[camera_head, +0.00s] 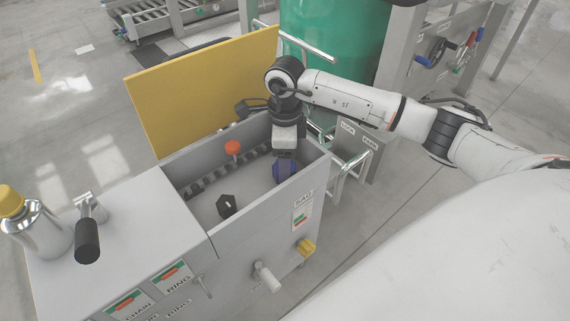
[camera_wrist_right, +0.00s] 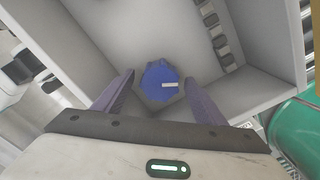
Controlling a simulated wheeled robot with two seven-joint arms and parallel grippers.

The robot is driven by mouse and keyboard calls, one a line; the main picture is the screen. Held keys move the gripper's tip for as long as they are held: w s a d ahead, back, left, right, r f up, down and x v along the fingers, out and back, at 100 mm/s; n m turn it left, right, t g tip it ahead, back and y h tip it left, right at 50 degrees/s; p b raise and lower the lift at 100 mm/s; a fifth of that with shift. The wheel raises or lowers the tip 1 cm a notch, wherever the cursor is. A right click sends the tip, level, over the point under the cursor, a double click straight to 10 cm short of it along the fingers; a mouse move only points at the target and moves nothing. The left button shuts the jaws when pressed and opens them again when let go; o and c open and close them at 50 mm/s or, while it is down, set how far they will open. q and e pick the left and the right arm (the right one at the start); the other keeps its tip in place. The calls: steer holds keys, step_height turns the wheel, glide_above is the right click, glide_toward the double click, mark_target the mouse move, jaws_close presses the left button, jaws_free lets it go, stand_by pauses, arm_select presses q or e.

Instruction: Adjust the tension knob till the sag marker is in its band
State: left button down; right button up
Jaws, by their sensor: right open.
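The blue knob (camera_wrist_right: 158,84) with a white pointer line sits in the open compartment in the right wrist view. My right gripper (camera_wrist_right: 168,80) is open, with one finger on each side of the knob. I cannot tell whether either finger touches it. In the head view my right gripper (camera_head: 285,160) reaches down into the compartment at its right end, where the fingers and knob blend into one blue shape. The sag gauge (camera_head: 301,218), with green and red areas, is on the front panel below a SAG label. Its marker is too small to read. My left gripper is out of view.
A black knob (camera_head: 227,206) and a red ball-topped lever (camera_head: 232,148) stand in the same compartment, near a chain (camera_head: 205,182). A yellow lid (camera_head: 200,92) stands open behind. A yellow knob (camera_head: 307,247) and a grey handle (camera_head: 268,277) stick out in front.

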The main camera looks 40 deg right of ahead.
steer(key=c, duration=1)
steer(key=shift+c, duration=0.2)
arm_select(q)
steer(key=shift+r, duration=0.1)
arm_select(e)
steer(key=shift+r+m+p, duration=0.1)
steer(key=shift+m+p, duration=0.4)
steer(key=shift+m, duration=0.5)
steer(key=m+p, duration=0.2)
steer(key=shift+m, duration=0.3)
steer(key=m+p, duration=0.3)
steer(key=m, duration=0.2)
steer(key=shift+m, duration=0.3)
steer(key=shift+m+p, duration=0.35)
steer(key=shift+m, duration=0.15)
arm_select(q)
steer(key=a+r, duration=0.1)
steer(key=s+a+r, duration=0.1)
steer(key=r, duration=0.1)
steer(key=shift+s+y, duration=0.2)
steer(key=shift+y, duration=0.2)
arm_select(e)
steer(key=shift+m, duration=0.3)
